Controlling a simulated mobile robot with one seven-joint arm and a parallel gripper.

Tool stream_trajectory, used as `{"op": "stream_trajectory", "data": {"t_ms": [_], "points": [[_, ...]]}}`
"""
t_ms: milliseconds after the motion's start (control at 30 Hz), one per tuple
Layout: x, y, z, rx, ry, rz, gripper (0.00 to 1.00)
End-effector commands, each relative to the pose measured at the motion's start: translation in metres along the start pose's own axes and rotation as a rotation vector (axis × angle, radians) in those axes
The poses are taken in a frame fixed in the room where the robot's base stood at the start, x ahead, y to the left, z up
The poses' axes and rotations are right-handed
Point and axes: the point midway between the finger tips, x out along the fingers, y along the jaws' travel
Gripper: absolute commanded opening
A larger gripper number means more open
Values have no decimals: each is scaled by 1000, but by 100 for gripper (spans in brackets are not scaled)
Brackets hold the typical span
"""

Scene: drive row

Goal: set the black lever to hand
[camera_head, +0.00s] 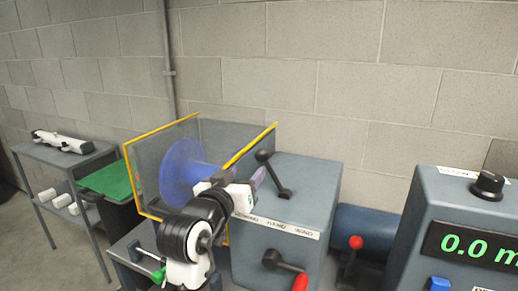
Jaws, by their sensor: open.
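The black lever (274,174) stands on top of the grey machine box (318,180), its round knob tilted toward the upper left. A pale label strip (275,227) runs along the box's front top edge. I cannot tell which word the lever points to. My gripper (258,179) is open, at the box's left edge, just left of the lever and in front of the yellow-edged guard. No contact with the lever shows.
A clear yellow-edged guard (200,130) surrounds a blue disc (182,170) behind my arm. A red-handled crank (286,267) is on the box's front. A red-knobbed lever (355,243) and grey display console (470,230) stand right. A shelf (65,155) stands left.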

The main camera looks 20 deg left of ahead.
Motion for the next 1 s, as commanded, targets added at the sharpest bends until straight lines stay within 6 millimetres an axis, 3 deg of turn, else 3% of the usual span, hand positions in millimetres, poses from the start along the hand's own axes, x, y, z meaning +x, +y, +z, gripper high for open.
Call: {"op": "stream_trajectory", "data": {"t_ms": [400,600,800,1000], "points": [[84,1,-4,-1,-1,0,54],[115,0,-4,0,2,-2,54],[128,0,-2,1,3,-2,54],[129,0,-1,1,5,-2,54]]}}
